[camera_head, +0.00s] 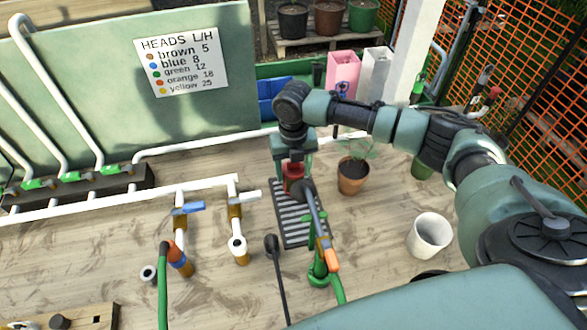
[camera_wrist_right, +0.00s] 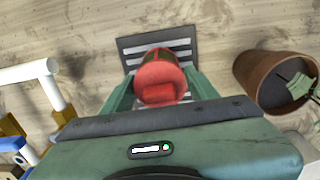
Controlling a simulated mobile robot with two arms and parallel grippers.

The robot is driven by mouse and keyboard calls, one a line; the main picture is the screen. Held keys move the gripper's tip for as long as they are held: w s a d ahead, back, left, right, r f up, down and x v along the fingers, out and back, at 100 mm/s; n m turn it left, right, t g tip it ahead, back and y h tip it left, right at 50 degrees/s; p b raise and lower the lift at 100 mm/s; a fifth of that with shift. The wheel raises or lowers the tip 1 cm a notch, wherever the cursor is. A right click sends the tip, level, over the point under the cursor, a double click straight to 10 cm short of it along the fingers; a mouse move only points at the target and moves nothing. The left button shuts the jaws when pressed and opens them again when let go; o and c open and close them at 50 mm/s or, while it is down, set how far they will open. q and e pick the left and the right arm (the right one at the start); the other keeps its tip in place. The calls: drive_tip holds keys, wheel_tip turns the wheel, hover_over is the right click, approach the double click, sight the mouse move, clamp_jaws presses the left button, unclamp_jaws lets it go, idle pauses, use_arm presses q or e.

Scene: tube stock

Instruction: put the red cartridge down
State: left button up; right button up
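The red cartridge (camera_head: 292,178) is upright below my right gripper (camera_head: 294,160) in the head view. In the right wrist view the red cartridge (camera_wrist_right: 160,80) sits between the two green fingers of my right gripper (camera_wrist_right: 158,92), which is shut on it. Behind it lies a dark grey slatted tray (camera_head: 289,225), also in the right wrist view (camera_wrist_right: 128,43). The cartridge is over the tray; I cannot tell whether its bottom touches the slats. My left gripper is not in view.
A grey wand with an orange part (camera_head: 332,260) stands close in front of the cartridge. A potted plant (camera_head: 352,178) is to the right, a white pot (camera_head: 429,236) farther right. White pipes with a blue valve (camera_head: 188,208) stand left. Bare wooden tabletop lies between.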

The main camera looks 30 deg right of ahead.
drive_tip(key=shift+o, duration=0.8)
drive_tip(key=shift+r, duration=0.15)
wheel_tip(320, 180, up, 12)
drive_tip(key=b, duration=0.3)
idle(0.8)
